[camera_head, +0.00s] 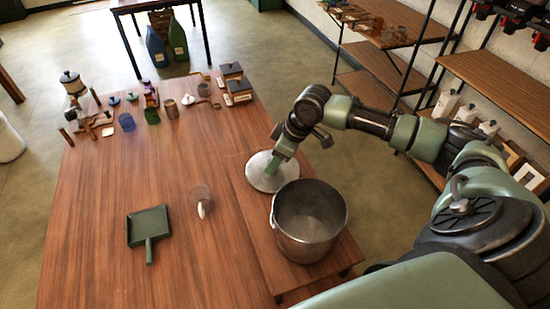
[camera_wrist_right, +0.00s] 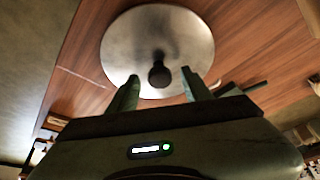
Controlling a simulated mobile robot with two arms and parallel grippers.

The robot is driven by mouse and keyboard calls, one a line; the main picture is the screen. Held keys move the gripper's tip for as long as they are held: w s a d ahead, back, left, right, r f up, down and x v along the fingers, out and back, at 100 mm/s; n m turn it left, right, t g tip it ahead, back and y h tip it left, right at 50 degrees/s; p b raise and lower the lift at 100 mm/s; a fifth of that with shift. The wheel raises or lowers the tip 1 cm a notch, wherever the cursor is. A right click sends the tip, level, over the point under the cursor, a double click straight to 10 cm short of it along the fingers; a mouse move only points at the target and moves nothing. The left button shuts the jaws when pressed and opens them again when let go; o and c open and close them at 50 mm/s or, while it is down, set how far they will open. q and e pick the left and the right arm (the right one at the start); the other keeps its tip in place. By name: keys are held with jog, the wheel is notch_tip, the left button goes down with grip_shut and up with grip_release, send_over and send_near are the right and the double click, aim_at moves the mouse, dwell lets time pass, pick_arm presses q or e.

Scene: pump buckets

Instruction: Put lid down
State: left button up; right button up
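The round grey metal lid (camera_head: 262,180) lies at the table's right side, just behind the bucket, and appears flat on the wood. It also fills the top of the right wrist view (camera_wrist_right: 130,45), with its dark knob (camera_wrist_right: 159,75) up. My right gripper (camera_head: 273,165) is right over the lid. In the wrist view its fingers (camera_wrist_right: 160,77) are spread apart, with the knob between their tips and a gap on each side. The open metal bucket (camera_head: 310,235) stands upright in front of the lid. My left gripper is not in view.
Shelves (camera_head: 500,80) stand at the right. The table's left front is clear.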

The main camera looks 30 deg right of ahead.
jog(key=b+v, duration=0.2)
jog(key=v, duration=1)
jog(key=shift+r, duration=0.15)
dwell(0.3)
